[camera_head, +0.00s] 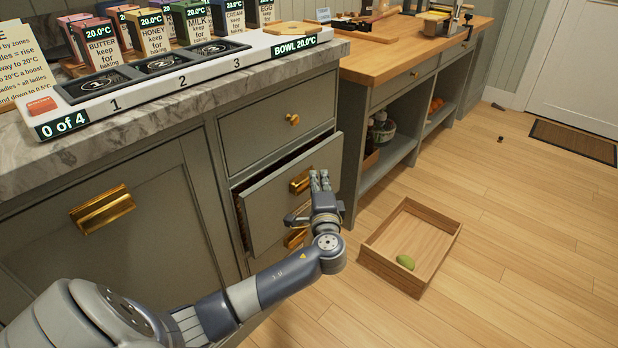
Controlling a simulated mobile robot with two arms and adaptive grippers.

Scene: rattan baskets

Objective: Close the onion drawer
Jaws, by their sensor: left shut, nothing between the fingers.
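A grey-green drawer (270,205) in the cabinet stands partly pulled out, with a dark gap along its top. It has a brass cup handle (299,181) on its front; a second brass handle (295,238) shows lower down, partly behind my arm. I cannot see inside the drawer, nor any onions. My left gripper (319,178) is shut and empty, with its fingers up close in front of the drawer's right part, by the handle. Whether it touches the drawer front I cannot tell. My right gripper is not in view.
A shallow wooden tray (446,232) with a green oval item (405,262) lies on the floor to the right. A closed drawer with a brass knob (292,119) is above. The marble counter (180,113) holds labelled boxes. The wooden floor beyond the tray is mostly clear.

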